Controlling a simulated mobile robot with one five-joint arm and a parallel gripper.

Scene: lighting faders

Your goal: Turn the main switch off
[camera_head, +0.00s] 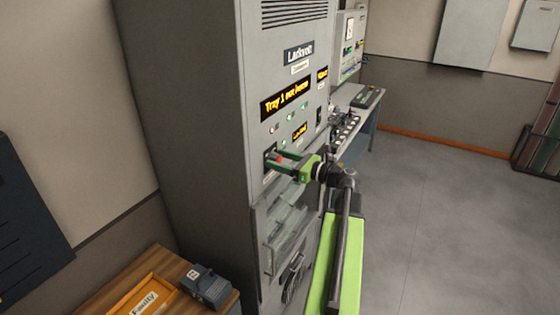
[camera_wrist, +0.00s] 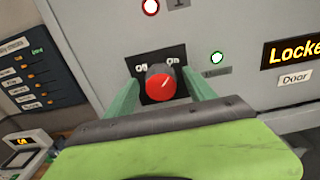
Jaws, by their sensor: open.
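The main switch is a red rotary knob (camera_wrist: 161,82) on a black plate in the grey cabinet face. Its white mark slants up to the right, towards the label that reads "On"; another label, partly legible, is on the left. My gripper (camera_wrist: 162,88) is open, with one green finger on each side of the knob. I cannot tell whether the fingers touch it. In the head view my gripper (camera_head: 276,164) reaches the cabinet front from the right, and the knob shows only as a small red spot between the fingers.
The tall grey cabinet (camera_head: 190,110) has an amber display (camera_head: 286,99) reading about a tray, and small lamps. A wooden table (camera_head: 165,262) with an orange tray and a grey device stands at lower left. A console desk (camera_head: 350,125) stands behind.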

